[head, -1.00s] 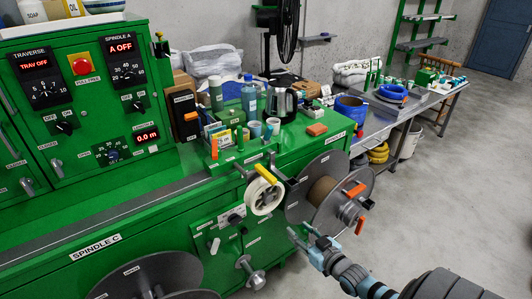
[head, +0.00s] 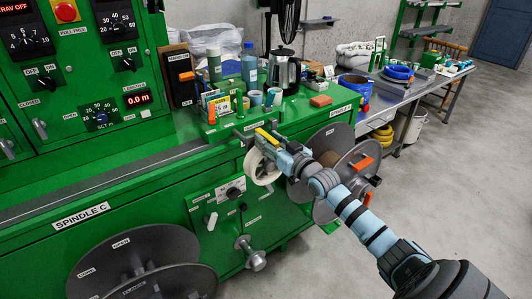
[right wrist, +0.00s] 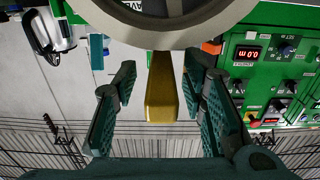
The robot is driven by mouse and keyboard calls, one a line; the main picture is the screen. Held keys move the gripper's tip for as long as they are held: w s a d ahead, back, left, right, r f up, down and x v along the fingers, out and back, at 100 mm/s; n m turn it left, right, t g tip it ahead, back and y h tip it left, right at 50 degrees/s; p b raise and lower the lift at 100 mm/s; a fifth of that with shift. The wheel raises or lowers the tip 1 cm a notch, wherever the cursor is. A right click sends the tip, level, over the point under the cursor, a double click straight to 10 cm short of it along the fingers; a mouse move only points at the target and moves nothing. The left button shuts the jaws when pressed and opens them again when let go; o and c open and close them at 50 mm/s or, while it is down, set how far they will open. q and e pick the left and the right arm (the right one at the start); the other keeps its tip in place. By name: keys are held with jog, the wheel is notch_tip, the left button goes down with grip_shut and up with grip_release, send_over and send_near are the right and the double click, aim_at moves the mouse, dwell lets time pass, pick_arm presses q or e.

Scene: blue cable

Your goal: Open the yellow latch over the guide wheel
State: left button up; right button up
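The yellow latch (head: 267,136) lies over the top of the white guide wheel (head: 261,169) at the front edge of the green machine. In the right wrist view the yellow latch (right wrist: 162,92) points toward the camera, with the pale wheel rim (right wrist: 160,33) beyond it. My right gripper (head: 272,146) is at the latch and partly covers the wheel. In the wrist view its fingers (right wrist: 160,78) are spread on either side of the latch. There is a clear gap on the left and a narrower one on the right. My left gripper is not in view.
A large reel with an orange handle (head: 363,164) stands right of the wheel, partly behind my right arm. Bottles and a kettle (head: 285,70) stand on the machine top behind. A knobbed shaft (head: 250,253) sticks out below. Floor at right is clear.

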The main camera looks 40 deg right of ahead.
jog(key=shift+w+b, duration=0.3)
jog(key=shift+w, duration=0.6)
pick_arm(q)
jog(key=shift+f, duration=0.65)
pick_arm(e)
jog(key=shift+r, duration=0.1)
jog(key=shift+s, duration=0.1)
grip_shut()
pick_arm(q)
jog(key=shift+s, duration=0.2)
